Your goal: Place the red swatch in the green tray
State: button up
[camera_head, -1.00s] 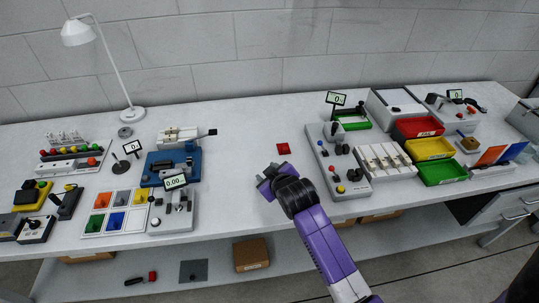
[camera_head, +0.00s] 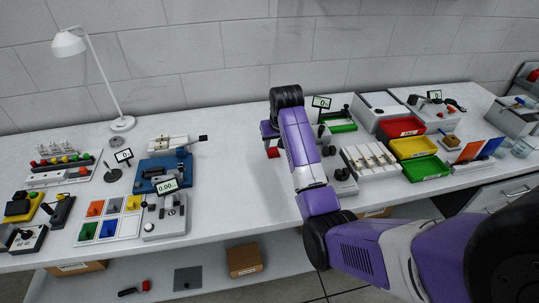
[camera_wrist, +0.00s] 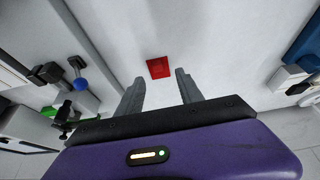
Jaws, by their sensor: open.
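The red swatch (camera_head: 273,153) lies flat on the white bench, partly hidden behind my arm in the head view. In the wrist view the red swatch (camera_wrist: 159,68) lies ahead of the fingertips, roughly centred between them. My gripper (camera_wrist: 160,90) is open and empty, above the bench and apart from the swatch. In the head view my gripper (camera_head: 270,131) is mostly hidden by my wrist. The green tray (camera_head: 427,168) is at the right, in front of a yellow tray (camera_head: 414,147) and a red tray (camera_head: 401,127); it looks empty.
A white slotted fixture (camera_head: 369,160) stands left of the green tray. A control panel with knobs is partly hidden behind my arm. A blue vise-like device (camera_head: 165,171) and a sorting board with coloured squares (camera_head: 109,217) stand at the left. The middle bench surface (camera_head: 235,165) is clear.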

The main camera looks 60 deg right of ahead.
aim_at(274, 152)
jog(key=shift+d, duration=0.25)
jog(key=shift+p+x, duration=0.55)
jog(key=shift+x, duration=3.05)
jog(key=shift+s, duration=0.15)
grip_shut()
